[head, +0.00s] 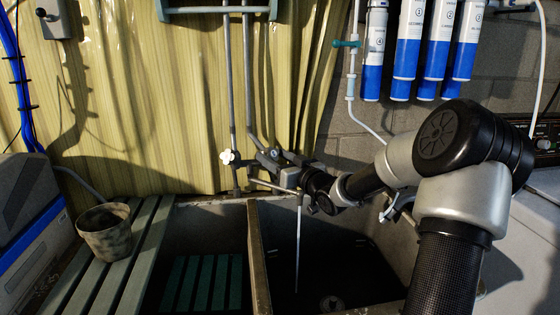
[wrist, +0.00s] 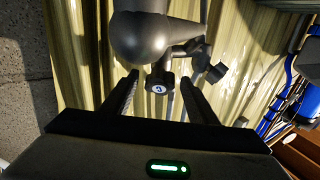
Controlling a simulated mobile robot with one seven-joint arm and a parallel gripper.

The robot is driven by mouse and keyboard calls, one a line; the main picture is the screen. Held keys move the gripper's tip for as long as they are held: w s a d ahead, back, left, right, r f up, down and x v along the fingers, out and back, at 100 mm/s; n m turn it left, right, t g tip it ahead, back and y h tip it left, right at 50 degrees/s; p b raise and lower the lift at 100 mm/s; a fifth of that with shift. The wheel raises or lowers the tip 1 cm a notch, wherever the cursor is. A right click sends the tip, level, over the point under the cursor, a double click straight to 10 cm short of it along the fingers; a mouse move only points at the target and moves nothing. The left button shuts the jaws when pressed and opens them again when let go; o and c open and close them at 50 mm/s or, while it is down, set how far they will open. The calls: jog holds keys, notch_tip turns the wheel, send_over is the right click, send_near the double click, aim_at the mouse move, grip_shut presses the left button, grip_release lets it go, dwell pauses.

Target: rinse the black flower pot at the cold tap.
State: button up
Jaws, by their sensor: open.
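The flower pot (head: 105,232), dark with grey-brown patches, stands upright on the slatted board left of the sink, away from my gripper. My gripper (head: 271,160) is at the taps on the back wall, partly hidden by my wrist. In the wrist view my gripper (wrist: 159,82) is open, with a finger on each side of a dark tap knob (wrist: 158,87) with a blue mark. Contact cannot be told. The marked knob also shows in the head view (head: 273,153). A thin pale stream (head: 298,245) falls from the spout into the right basin.
The double sink has a divider (head: 258,262) between its basins. A green slatted rack (head: 205,283) lies in the left basin. A white-handled tap (head: 228,157) sits left of my gripper. Blue and white filter cartridges (head: 408,45) hang at upper right. A yellow curtain (head: 150,90) hangs behind.

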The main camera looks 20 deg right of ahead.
jog(key=s+d+p, duration=0.3)
jog(key=s, duration=1.4)
jog(key=shift+f, duration=0.3)
jog(key=shift+a, duration=0.1)
